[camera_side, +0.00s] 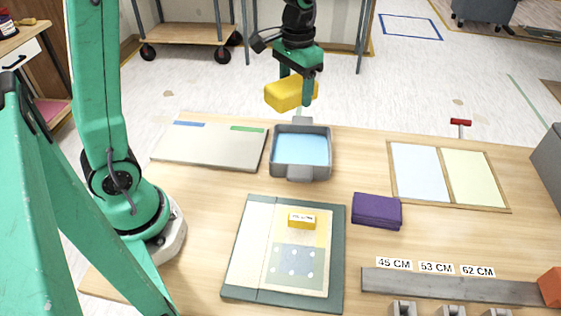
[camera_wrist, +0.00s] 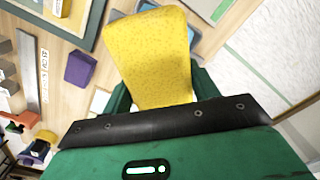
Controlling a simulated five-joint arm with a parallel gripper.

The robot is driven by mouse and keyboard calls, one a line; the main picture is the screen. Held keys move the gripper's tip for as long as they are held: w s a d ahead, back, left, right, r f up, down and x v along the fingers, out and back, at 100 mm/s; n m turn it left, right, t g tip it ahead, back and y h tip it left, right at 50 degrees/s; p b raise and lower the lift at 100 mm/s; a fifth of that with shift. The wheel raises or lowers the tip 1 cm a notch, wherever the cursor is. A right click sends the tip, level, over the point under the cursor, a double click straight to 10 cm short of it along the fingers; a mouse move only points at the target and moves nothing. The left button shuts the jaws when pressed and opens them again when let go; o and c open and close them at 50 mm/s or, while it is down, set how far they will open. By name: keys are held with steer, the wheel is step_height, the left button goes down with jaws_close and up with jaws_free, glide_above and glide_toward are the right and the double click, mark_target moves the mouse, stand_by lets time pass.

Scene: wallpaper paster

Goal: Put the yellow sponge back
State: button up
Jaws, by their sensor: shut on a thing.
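The yellow sponge (camera_side: 284,95) is held up in the air by my gripper (camera_side: 297,88), above the table near its back edge. In the side view it appears just above the grey tray (camera_side: 295,177) with blue water in it. The sponge also fills the upper middle of the wrist view (camera_wrist: 154,58), between my green fingers (camera_wrist: 155,98). My gripper is shut on the sponge. The sponge hides most of the tray in the wrist view. Which place belongs to the sponge cannot be told from these frames.
A pale board (camera_side: 207,148) with blue and green strips lies left of the tray. A purple folded cloth (camera_side: 377,211) lies to the right. A green mat (camera_side: 339,262) bears a patterned sheet and a small yellow box (camera_side: 302,221). A two-panel frame (camera_side: 448,206) and grey ruler (camera_side: 450,286) lie right.

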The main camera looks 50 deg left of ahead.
steer(key=s+a+f+n, duration=0.3)
steer(key=s+n, duration=0.1)
steer(key=s, duration=0.3)
steer(key=s+a+f+n, duration=0.3)
steer(key=s+n, duration=0.2)
steer(key=s, duration=0.3)
steer(key=shift+a+f, duration=0.25)
steer(key=shift+f, duration=0.1)
steer(key=shift+s+a, duration=0.1)
glide_above(206, 143)
step_height(206, 143, down, 7)
steer(key=shift+f, duration=1.8)
steer(key=shift+f, duration=0.2)
